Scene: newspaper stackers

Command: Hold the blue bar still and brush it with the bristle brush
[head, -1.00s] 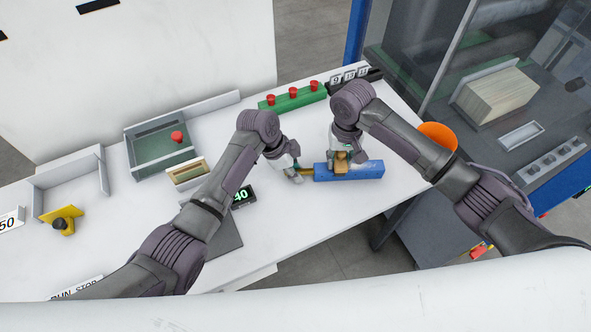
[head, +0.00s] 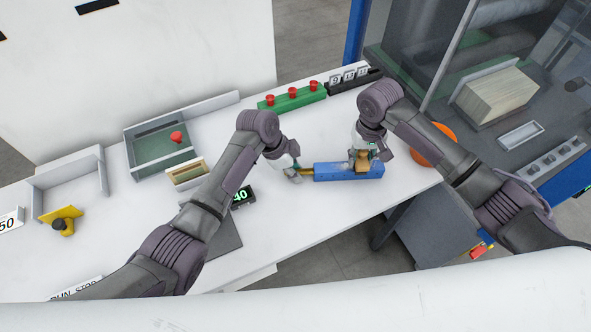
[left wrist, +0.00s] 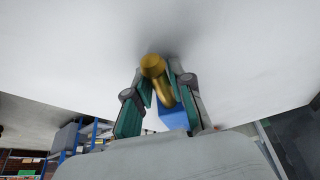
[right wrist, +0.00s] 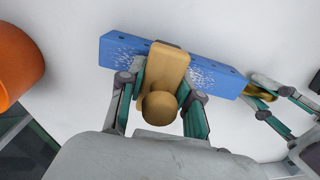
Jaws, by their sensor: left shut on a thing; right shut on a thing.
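The blue bar (head: 335,172) lies on the white table, and pale specks show on its top in the right wrist view (right wrist: 212,78). A brass-coloured knob (left wrist: 153,66) sticks out of the bar's left end. My left gripper (head: 296,173) is shut on this knob. My right gripper (head: 362,158) is shut on the bristle brush (right wrist: 165,70), which has a tan block and a round knob. The brush is over the bar's right part in the head view, across its width. I cannot see its bristles or tell whether they touch the bar.
A green block with red buttons (head: 291,97) stands behind the bar. A green tray (head: 152,158), a small counter display (head: 243,196) and a yellow piece (head: 62,217) are to the left. The table in front of the bar is clear.

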